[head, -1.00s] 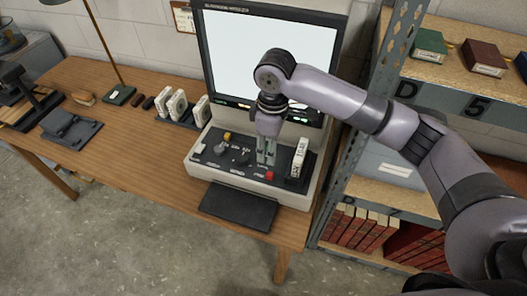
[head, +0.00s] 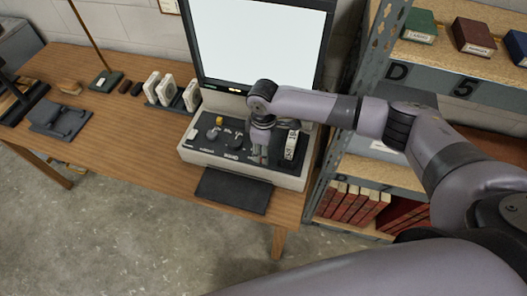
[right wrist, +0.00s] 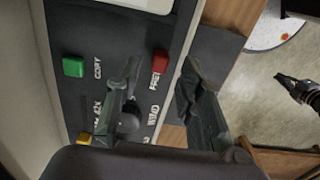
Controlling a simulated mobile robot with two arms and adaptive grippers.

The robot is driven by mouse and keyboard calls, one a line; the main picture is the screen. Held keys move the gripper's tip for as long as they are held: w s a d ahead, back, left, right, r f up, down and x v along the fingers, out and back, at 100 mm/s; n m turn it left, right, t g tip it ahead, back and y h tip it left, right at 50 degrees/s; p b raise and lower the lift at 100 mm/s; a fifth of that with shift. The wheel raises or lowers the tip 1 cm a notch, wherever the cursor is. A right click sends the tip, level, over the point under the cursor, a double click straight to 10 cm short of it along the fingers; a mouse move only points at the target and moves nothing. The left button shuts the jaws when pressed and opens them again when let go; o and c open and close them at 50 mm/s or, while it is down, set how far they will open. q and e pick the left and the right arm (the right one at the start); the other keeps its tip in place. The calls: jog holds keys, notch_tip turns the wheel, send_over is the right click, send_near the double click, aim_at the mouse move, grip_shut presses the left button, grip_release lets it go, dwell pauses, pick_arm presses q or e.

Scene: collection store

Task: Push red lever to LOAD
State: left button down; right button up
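The machine's control panel (head: 205,148) stands on the wooden table under the lit screen. My right gripper (head: 258,156) is over the panel's front right part and hides the red part in the head view. In the right wrist view a red block-shaped part (right wrist: 160,62), likely the lever's handle, stands on the dark panel. My right gripper (right wrist: 162,88) is open there, its fingers apart and the red part seen between them; contact cannot be told. A dark gripper-like shape (right wrist: 298,88), likely my left gripper, is at the right edge, its opening unclear.
A white labelled block (head: 291,146) stands close right of my right gripper. A green button (right wrist: 73,67) and a yellow one (right wrist: 84,138) are on the panel. A dark plate (head: 232,191) lies in front. A metal shelf (head: 375,172) stands to the right.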

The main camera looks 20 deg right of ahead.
jog(key=shift+f, duration=1.35)
jog(key=c, duration=0.6)
grip_shut()
pick_arm(q)
jog(key=shift+s+r, duration=0.1)
jog(key=shift+s, duration=0.85)
jog(key=shift+s+a, duration=0.1)
jog(key=shift+s, duration=0.15)
pick_arm(e)
jog(key=shift+w, duration=0.1)
